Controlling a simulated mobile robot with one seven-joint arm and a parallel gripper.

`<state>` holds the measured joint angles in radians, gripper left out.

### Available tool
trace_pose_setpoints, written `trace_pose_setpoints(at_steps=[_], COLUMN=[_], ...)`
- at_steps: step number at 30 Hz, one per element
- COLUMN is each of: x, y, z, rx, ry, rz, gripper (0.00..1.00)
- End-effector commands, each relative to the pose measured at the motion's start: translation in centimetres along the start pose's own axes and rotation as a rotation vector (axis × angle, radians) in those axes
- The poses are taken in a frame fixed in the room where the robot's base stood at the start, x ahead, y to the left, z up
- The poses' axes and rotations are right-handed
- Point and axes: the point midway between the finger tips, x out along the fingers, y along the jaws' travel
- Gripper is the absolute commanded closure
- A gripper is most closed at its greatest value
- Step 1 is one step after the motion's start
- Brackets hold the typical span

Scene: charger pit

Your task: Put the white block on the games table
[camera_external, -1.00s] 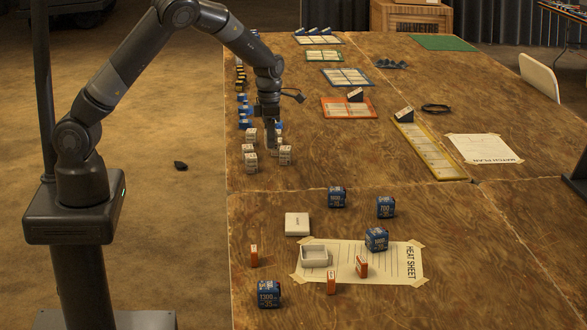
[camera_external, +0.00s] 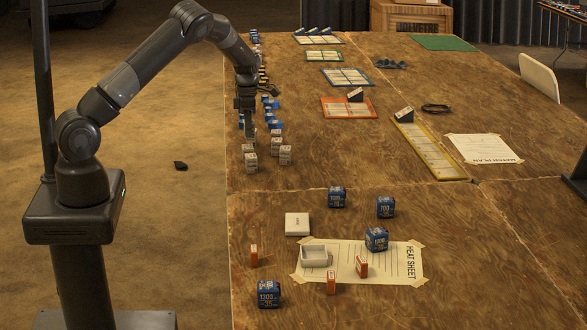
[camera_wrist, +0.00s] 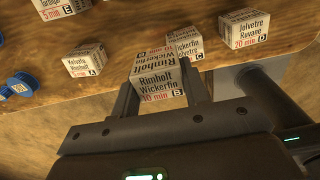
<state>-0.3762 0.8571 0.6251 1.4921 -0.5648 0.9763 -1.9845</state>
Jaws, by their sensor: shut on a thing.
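My gripper (camera_external: 248,137) is at the left edge of the long wooden table (camera_external: 330,160), among small white blocks. In the wrist view my gripper (camera_wrist: 158,90) is shut on a white block (camera_wrist: 160,78), printed "Rimholt Wickerfin", "10 min" and "B". Its fingers are on both sides of it. Other printed white blocks are close: A (camera_wrist: 84,60), C (camera_wrist: 185,44), D (camera_wrist: 245,28) and E (camera_wrist: 65,7). In the external view I cannot clearly tell the held block from its neighbours. No label shows which surface is the games table.
White blocks (camera_external: 285,155) stand to the right of my gripper. Blue items line the table edge behind it. An orange-framed board (camera_external: 335,108) and a yellow-framed strip (camera_external: 430,152) lie farther right. Boxes and a heat sheet (camera_external: 390,272) are nearer. Another table (camera_external: 563,10) shows far right.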

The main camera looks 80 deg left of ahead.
Motion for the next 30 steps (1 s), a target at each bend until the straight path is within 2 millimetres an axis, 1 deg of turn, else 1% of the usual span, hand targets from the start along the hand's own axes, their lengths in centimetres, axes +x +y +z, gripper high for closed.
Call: trace_pose_setpoints(at_steps=[1, 3, 6, 9, 11, 14, 18, 20, 30], x=[0.8, 1.6, 2.3, 2.8, 3.0, 3.9, 6.0, 6.6, 7.0], y=[1.3, 2.5, 3.8, 4.3, 4.5, 4.5, 4.5, 4.5, 4.5], z=[-0.4, -0.7, -0.9, -1.1, -1.1, -1.1, -1.2, -1.1, -1.1], rx=[-0.003, -0.002, 0.0, 0.001, 0.001, 0.0, 0.0, 0.001, 0.001], ry=[0.001, 0.001, 0.001, 0.001, 0.001, 0.001, 0.002, 0.001, 0.001], rz=[0.0, 0.0, 0.0, -0.001, -0.001, -0.001, -0.002, -0.001, -0.001], gripper=[0.81, 0.81, 0.81, 0.81, 0.81, 0.81, 0.81, 0.81, 0.81])
